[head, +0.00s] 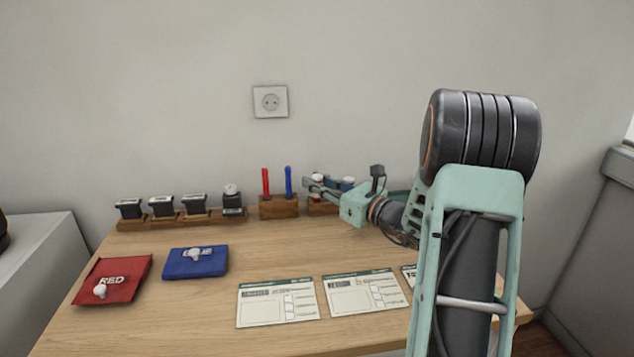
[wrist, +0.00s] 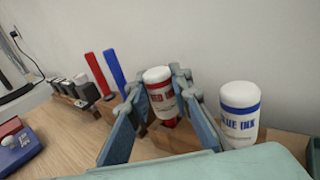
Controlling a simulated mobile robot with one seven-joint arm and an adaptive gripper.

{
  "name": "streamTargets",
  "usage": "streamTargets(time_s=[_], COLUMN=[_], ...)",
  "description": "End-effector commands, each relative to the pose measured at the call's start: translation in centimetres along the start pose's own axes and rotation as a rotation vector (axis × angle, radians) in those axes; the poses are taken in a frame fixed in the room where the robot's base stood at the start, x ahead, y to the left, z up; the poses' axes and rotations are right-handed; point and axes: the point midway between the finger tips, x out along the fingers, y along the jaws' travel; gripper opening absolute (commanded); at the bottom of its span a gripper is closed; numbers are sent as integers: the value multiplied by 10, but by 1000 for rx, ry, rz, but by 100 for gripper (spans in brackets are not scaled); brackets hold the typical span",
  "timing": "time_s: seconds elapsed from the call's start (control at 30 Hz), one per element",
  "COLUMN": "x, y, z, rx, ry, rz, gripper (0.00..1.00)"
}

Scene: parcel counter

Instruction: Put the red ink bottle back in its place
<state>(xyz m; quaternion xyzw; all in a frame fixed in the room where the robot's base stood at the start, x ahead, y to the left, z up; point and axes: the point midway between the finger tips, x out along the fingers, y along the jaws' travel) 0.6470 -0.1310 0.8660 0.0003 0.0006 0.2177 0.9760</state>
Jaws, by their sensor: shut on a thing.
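The red ink bottle (wrist: 160,93) is white with a red label band, and stands nearly upright between the fingers of my gripper (wrist: 162,100) in the wrist view. My gripper is shut on it. Its lower end is over or in a wooden holder (wrist: 172,139); whether it is seated cannot be told. In the head view my gripper (head: 318,187) is at that holder (head: 318,208) near the back of the counter, and hides much of the bottle.
A wooden block (head: 279,207) with a red and a blue stick stands just left. Several stamps sit in a rack (head: 165,222) farther left. A red pad (head: 112,278), a blue pad (head: 196,262) and paper forms (head: 278,303) lie in front. The middle of the counter is bare.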

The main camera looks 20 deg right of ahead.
Motion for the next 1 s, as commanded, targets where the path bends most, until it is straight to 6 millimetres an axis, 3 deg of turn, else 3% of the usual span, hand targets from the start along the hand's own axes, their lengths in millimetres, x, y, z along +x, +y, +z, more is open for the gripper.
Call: streamTargets(time_s=[0.67,0.7,0.77,1.0], x=[0,0,0,0], y=[0,0,0,0], z=[-8,-8,-8,-8], rx=[0,0,0,0], ry=[-1,-1,-1,0], rz=[0,0,0,0], gripper=[0,20,27,30])
